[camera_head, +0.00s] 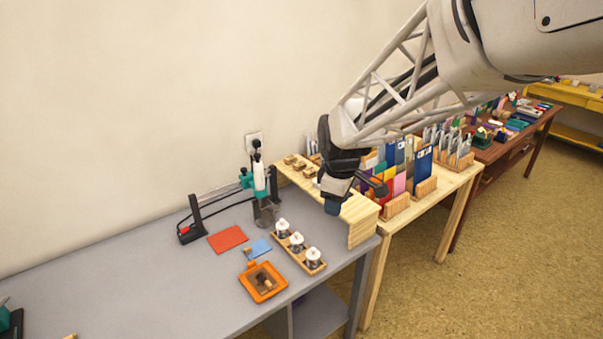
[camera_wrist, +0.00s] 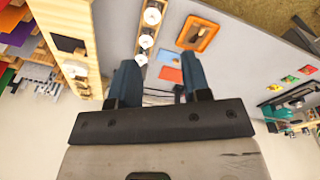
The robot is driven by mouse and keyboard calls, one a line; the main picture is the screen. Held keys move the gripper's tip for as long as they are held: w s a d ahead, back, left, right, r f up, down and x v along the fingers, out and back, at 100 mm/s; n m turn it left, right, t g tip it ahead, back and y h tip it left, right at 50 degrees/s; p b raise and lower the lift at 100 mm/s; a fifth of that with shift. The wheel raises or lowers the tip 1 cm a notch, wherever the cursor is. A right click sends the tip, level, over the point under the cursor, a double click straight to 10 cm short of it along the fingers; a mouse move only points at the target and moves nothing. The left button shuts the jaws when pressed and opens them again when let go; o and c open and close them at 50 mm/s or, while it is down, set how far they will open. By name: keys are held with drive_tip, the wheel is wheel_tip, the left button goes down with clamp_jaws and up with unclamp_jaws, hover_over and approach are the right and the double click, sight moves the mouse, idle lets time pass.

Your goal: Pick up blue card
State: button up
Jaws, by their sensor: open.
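A light blue card (camera_head: 259,248) lies flat on the grey table, between a red card (camera_head: 227,239) and a wooden holder with white-topped jars (camera_head: 299,247). The blue card also shows in the wrist view (camera_wrist: 171,74), past and between my fingertips. My gripper (camera_head: 332,207) hangs above the wooden shelf, to the right of the blue card and apart from it. In the wrist view its blue fingers (camera_wrist: 160,68) are spread and empty.
An orange tray (camera_head: 263,281) sits in front of the blue card. A black and teal stand (camera_head: 261,185) rises behind it. A wooden shelf (camera_head: 361,219) is at the table's right. Racks of coloured cards (camera_head: 398,205) stand beyond. The table's left is mostly clear.

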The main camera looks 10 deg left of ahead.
drive_tip(key=w+a+f+n, duration=0.6)
drive_tip(key=w+a+f, duration=0.25)
drive_tip(key=a, duration=0.35)
drive_tip(key=n+g, duration=0.1)
drive_tip(key=n, duration=0.6)
hover_over(250, 247)
wheel_tip(250, 247, down, 14)
drive_tip(key=shift+w+r, duration=0.1)
drive_tip(key=shift+r, duration=0.05)
drive_tip(key=shift+f, duration=1.3)
drive_tip(key=shift+f, duration=2.6)
clamp_jaws()
